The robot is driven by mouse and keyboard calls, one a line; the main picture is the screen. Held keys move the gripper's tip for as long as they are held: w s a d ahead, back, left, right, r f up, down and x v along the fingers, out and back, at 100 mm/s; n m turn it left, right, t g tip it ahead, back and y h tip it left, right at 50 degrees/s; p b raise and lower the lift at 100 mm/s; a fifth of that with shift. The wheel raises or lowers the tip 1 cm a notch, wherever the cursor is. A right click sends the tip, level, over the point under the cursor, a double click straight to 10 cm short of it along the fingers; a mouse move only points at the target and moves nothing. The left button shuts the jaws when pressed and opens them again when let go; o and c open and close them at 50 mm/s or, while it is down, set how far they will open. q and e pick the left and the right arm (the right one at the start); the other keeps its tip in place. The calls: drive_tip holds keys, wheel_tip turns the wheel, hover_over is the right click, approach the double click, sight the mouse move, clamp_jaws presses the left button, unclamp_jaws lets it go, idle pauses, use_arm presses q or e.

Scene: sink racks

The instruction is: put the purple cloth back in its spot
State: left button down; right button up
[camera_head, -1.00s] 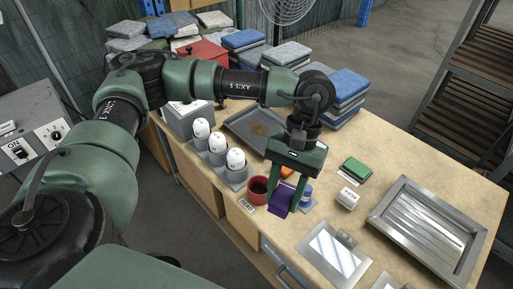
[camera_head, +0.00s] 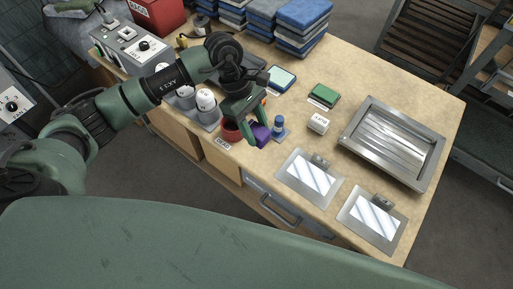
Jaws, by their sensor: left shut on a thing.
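The purple cloth (camera_head: 262,134) is a small folded bundle near the front edge of the wooden table, beside a red cup (camera_head: 231,133). My left gripper (camera_head: 253,134) points down over it and is shut on the cloth, which is partly hidden by the green fingers. I cannot tell whether the cloth touches the tabletop. My right gripper is not in view.
A white block (camera_head: 318,124), a green sponge (camera_head: 325,93), a metal tray (camera_head: 392,143) and two shiny plates (camera_head: 311,175) lie further right. White-topped canisters (camera_head: 206,101) stand left.

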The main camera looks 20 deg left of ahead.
use_arm(q)
wheel_tip(320, 180, down, 11)
drive_tip(key=shift+r+p, duration=0.2)
drive_tip(key=shift+p, duration=0.5)
drive_tip(key=shift+f, duration=0.35)
drive_tip(key=shift+f, duration=0.1)
drive_tip(key=c, duration=0.8)
unclamp_jaws()
